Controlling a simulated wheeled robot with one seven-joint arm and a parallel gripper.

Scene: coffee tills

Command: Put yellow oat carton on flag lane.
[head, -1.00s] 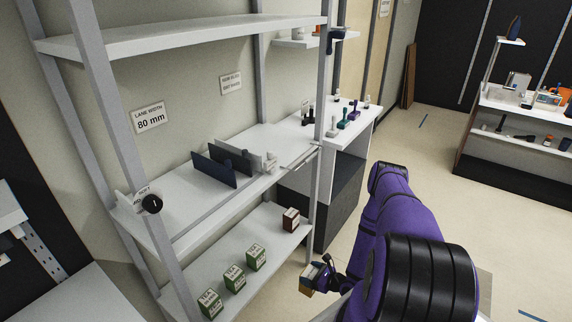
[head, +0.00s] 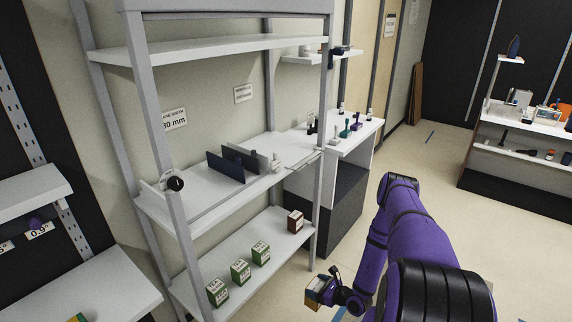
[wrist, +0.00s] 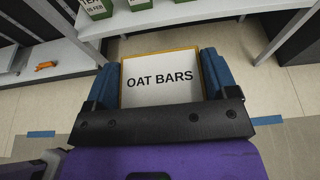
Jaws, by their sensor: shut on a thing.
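The oat carton (wrist: 160,92) has yellow edges and a white face reading "OAT BARS". My gripper (wrist: 158,66) is shut on it, with a blue finger against each side. In the head view the carton (head: 316,294) is held by my gripper (head: 333,288) in the air, in front of and right of the lower shelf. The middle shelf (head: 205,208) has upright dark blue dividers (head: 226,167) and a paler one beside them. A round black piece (head: 175,184) is at its left front. I cannot make out a flag marking any lane.
The lower shelf (head: 268,225) holds several green tea boxes (head: 240,271) and a brown box (head: 295,221). A grey post (head: 325,160) stands at the shelf's right front. A white counter (head: 357,142) with small tools is behind. The floor (head: 425,160) at right is open.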

